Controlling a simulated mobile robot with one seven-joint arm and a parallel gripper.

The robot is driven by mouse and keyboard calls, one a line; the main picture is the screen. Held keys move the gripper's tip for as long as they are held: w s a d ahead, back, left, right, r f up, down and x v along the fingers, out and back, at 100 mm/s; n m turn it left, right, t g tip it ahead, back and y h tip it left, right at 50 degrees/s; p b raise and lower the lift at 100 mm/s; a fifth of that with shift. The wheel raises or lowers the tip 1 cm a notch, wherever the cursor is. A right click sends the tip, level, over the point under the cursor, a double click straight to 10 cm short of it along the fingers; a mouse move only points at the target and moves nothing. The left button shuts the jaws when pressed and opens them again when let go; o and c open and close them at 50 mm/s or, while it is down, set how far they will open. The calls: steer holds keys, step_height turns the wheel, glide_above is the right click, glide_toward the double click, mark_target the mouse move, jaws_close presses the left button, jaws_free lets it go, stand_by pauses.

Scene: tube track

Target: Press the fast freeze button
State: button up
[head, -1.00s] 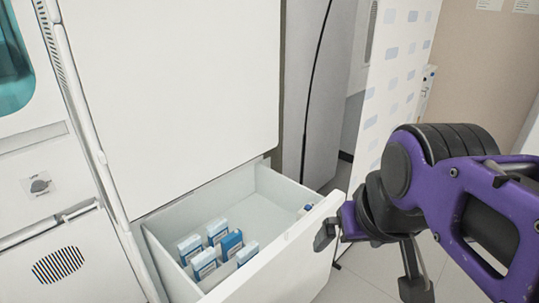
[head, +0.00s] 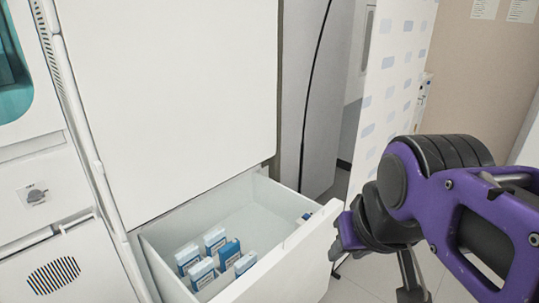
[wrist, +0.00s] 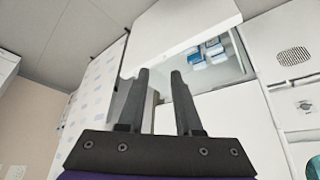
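No button that I can clearly identify as the fast freeze button shows in either view. A white freezer drawer (head: 285,250) is pulled open below a tall white door (head: 180,90). A small blue spot (head: 306,216) shows at the drawer's inner right end, too small to make out. My gripper (wrist: 159,72) is open and empty, its two dark fingers apart in the wrist view. In the head view it is beside the right end of the drawer front, with its fingertips mostly hidden. I cannot tell whether it touches the drawer.
Several blue-and-white boxes (head: 203,272) stand inside the drawer. A white panel with a round knob (head: 36,196) is at the left. A patterned white screen (head: 390,85) stands behind my arm. Some floor is clear at the lower right.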

jaws_close()
stand_by(1.2)
